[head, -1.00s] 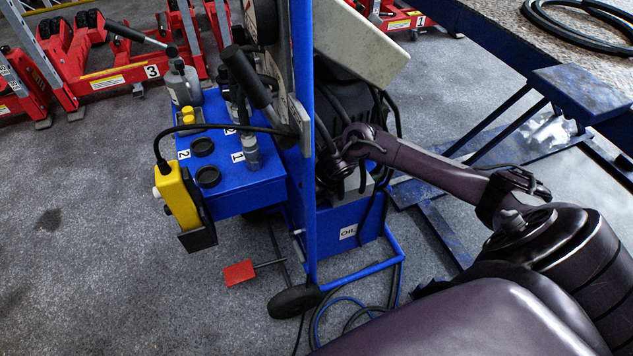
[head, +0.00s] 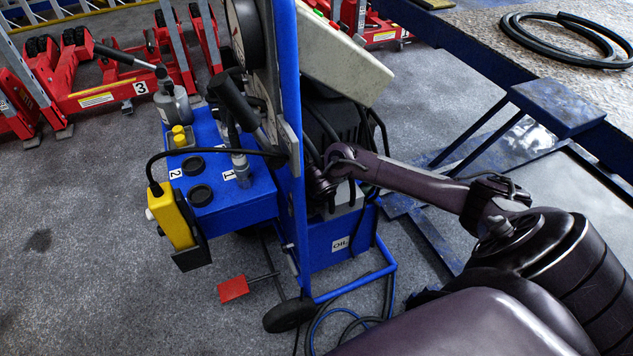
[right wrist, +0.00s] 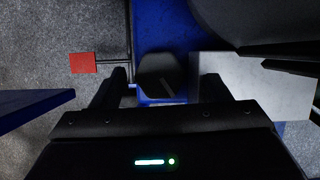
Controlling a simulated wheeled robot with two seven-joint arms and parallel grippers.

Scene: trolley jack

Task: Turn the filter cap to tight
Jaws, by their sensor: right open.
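The filter cap (right wrist: 158,76) is a dark, many-sided knob with a thin pale line on its face, above a blue surface in the right wrist view. My right gripper (right wrist: 162,90) is open, with one finger on each side of the cap; I cannot tell whether either touches it. In the head view my right gripper (head: 322,186) is beside the blue trolley post (head: 289,140), partly hidden among dark parts, and the cap cannot be made out. My left gripper is not in view.
The trolley's blue tray (head: 240,208) holds bottles and black cups, with a yellow control box (head: 172,218) on its side. A red pedal (head: 233,289) sits low by the wheel. A blue bench (head: 560,105) stands right. Red jacks (head: 100,95) stand behind.

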